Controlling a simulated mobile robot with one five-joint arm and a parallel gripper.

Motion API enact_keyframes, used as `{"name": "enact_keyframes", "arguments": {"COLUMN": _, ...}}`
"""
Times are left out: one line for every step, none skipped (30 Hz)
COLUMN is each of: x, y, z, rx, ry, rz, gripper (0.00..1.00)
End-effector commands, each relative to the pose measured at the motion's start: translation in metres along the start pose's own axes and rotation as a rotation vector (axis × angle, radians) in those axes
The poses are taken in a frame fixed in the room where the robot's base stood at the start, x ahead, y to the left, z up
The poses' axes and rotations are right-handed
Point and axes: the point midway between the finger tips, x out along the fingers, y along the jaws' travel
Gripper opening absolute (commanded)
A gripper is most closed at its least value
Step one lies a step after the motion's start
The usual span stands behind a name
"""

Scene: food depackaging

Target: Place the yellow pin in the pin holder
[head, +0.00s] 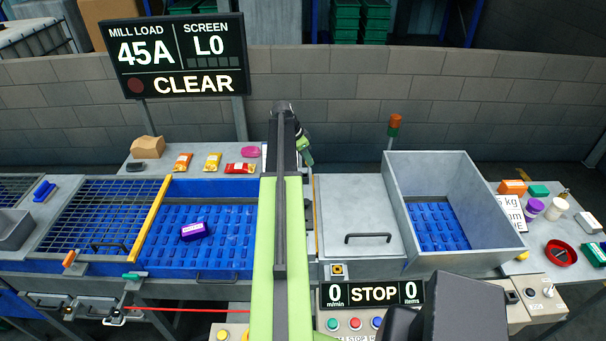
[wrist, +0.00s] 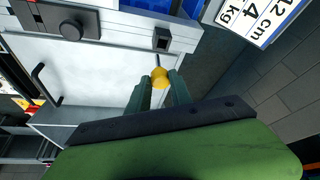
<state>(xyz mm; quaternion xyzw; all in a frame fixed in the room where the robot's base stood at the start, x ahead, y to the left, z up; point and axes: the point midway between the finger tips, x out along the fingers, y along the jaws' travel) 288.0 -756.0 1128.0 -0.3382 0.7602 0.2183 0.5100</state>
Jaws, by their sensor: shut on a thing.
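The yellow pin (wrist: 159,77) has a round yellow head and a thin grey shaft. My gripper (wrist: 159,91) is shut on its head, with a dark green finger on each side. The shaft points toward a small dark square block (wrist: 163,39) on the pale metal surface, which looks like the pin holder. The shaft appears apart from the block; the height between them is unclear. In the head view my gripper (head: 307,157) shows partly beside my arm, and the pin cannot be made out there.
A black handle (wrist: 40,83) and a dark round knob (wrist: 71,30) are at the left in the wrist view. A white size sign (wrist: 254,17) is at upper right. In the head view, a grey open bin (head: 470,175) and a handled lid (head: 345,205) stand right of my arm.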

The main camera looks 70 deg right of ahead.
Motion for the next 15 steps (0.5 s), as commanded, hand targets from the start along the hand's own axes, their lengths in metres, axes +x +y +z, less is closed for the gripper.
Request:
{"name": "enact_keyframes", "arguments": {"x": 0.008, "y": -0.010, "z": 0.008, "rx": -0.002, "ry": 0.000, "rz": 0.000, "gripper": 0.00}}
{"name": "enact_keyframes", "arguments": {"x": 0.009, "y": -0.013, "z": 0.011, "rx": -0.001, "ry": 0.000, "rz": 0.000, "gripper": 0.00}}
{"name": "enact_keyframes", "arguments": {"x": 0.009, "y": -0.015, "z": 0.014, "rx": 0.000, "ry": 0.000, "rz": 0.000, "gripper": 0.00}}
{"name": "enact_keyframes", "arguments": {"x": 0.009, "y": -0.017, "z": 0.015, "rx": 0.000, "ry": 0.000, "rz": 0.001, "gripper": 0.00}}
{"name": "enact_keyframes", "arguments": {"x": 0.009, "y": -0.018, "z": 0.016, "rx": 0.000, "ry": 0.000, "rz": 0.001, "gripper": 0.00}}
{"name": "enact_keyframes", "arguments": {"x": 0.008, "y": -0.018, "z": 0.016, "rx": 0.001, "ry": 0.000, "rz": 0.001, "gripper": 0.00}}
{"name": "enact_keyframes", "arguments": {"x": 0.008, "y": -0.018, "z": 0.016, "rx": 0.001, "ry": 0.000, "rz": 0.001, "gripper": 0.00}}
{"name": "enact_keyframes", "arguments": {"x": 0.007, "y": -0.018, "z": 0.016, "rx": 0.001, "ry": 0.000, "rz": 0.001, "gripper": 0.00}}
{"name": "enact_keyframes", "arguments": {"x": 0.008, "y": -0.018, "z": 0.017, "rx": 0.001, "ry": 0.000, "rz": 0.001, "gripper": 0.00}}
{"name": "enact_keyframes", "arguments": {"x": 0.011, "y": -0.018, "z": 0.018, "rx": 0.001, "ry": 0.000, "rz": 0.001, "gripper": 0.00}}
{"name": "enact_keyframes", "arguments": {"x": 0.014, "y": -0.018, "z": 0.019, "rx": 0.001, "ry": 0.000, "rz": 0.001, "gripper": 0.00}}
{"name": "enact_keyframes", "arguments": {"x": 0.020, "y": -0.017, "z": 0.021, "rx": 0.001, "ry": 0.000, "rz": 0.001, "gripper": 0.00}}
{"name": "enact_keyframes", "arguments": {"x": 0.025, "y": -0.017, "z": 0.023, "rx": 0.001, "ry": 0.000, "rz": 0.001, "gripper": 0.00}}
{"name": "enact_keyframes", "arguments": {"x": 0.031, "y": -0.017, "z": 0.026, "rx": 0.001, "ry": 0.000, "rz": 0.001, "gripper": 0.00}}
{"name": "enact_keyframes", "arguments": {"x": 0.038, "y": -0.017, "z": 0.029, "rx": 0.001, "ry": 0.000, "rz": 0.001, "gripper": 0.00}}
